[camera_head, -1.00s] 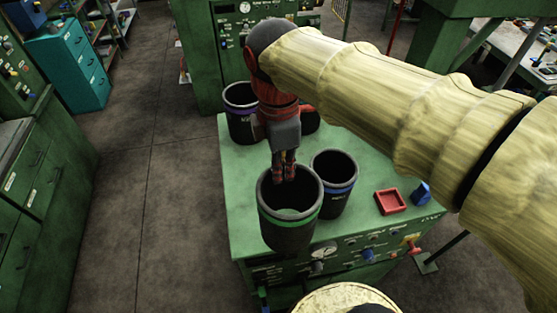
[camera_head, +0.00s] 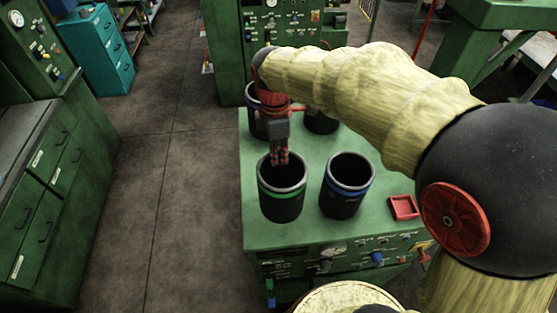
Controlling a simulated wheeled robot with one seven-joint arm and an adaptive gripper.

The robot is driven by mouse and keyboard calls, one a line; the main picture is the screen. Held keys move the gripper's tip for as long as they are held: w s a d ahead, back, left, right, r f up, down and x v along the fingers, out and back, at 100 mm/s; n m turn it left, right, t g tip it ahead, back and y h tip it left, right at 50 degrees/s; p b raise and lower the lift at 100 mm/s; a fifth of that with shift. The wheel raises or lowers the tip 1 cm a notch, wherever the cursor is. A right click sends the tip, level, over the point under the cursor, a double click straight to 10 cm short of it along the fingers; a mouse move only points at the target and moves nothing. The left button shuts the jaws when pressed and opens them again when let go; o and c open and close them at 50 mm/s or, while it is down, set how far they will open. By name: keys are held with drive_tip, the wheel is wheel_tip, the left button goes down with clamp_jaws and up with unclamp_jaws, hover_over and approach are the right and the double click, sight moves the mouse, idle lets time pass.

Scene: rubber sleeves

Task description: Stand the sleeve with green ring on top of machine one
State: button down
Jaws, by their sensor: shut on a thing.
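The sleeve with green ring (camera_head: 281,206) is a black, open-topped cylinder with a grey rim. It is upright at the front left of a green machine top (camera_head: 300,236) and looks to rest there, though its base contact is hard to make out. My gripper (camera_head: 280,161) points down at the sleeve's far rim and is shut on it; the fingertips partly overlap the opening. I cannot read which machine is number one.
A sleeve with blue ring (camera_head: 345,203) stands just right, with a narrow gap. A sleeve with purple ring (camera_head: 254,122) and another dark sleeve (camera_head: 321,124) stand behind. A red tray (camera_head: 403,208) lies at the right.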

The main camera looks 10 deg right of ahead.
drive_tip(key=shift+w+f, duration=0.1)
drive_tip(key=shift+f, duration=1.55)
drive_tip(key=c, duration=2.4)
unclamp_jaws()
drive_tip(key=shift+f, duration=0.15)
drive_tip(key=o, duration=0.3)
drive_tip(key=shift+o, duration=0.7)
